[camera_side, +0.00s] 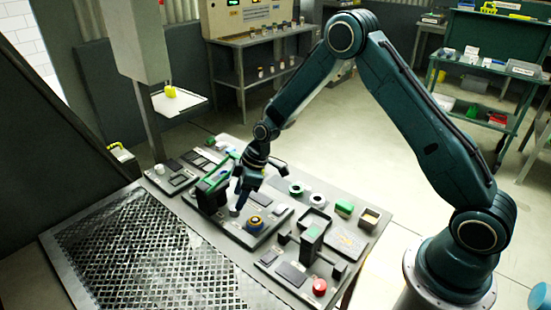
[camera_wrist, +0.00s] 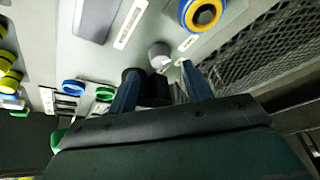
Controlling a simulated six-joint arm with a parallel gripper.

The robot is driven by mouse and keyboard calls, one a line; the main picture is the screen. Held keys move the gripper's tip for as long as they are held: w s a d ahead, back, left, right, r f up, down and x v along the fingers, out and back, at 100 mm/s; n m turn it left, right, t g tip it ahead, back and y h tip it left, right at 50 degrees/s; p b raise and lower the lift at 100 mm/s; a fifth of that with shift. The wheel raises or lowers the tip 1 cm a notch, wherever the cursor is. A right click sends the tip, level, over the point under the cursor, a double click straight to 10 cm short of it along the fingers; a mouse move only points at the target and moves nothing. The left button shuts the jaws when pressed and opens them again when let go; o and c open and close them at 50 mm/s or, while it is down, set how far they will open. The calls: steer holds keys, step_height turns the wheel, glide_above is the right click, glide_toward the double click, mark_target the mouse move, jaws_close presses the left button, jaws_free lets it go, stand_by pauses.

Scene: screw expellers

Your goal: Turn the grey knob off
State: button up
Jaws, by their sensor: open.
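The grey knob (camera_wrist: 159,52) is a small round knob on the panel. In the wrist view it lies just beyond my fingertips, in line with the gap between them. It also shows as a small grey shape (camera_side: 233,211) in the side view, below my fingers. My gripper (camera_wrist: 160,67) is open, with its two blue fingers apart and nothing held. In the side view my gripper (camera_side: 241,193) points down close above the panel. Whether a finger touches the knob cannot be told.
A yellow and blue round knob (camera_side: 255,222) is beside the grey knob, also in the wrist view (camera_wrist: 203,14). A black unit with a green handle (camera_side: 211,195) stands left of my gripper. A green-topped lever (camera_side: 312,238) and a red button (camera_side: 319,286) are nearer the front right.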

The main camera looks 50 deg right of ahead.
steer(key=shift+x, duration=2.05)
steer(key=c, duration=1)
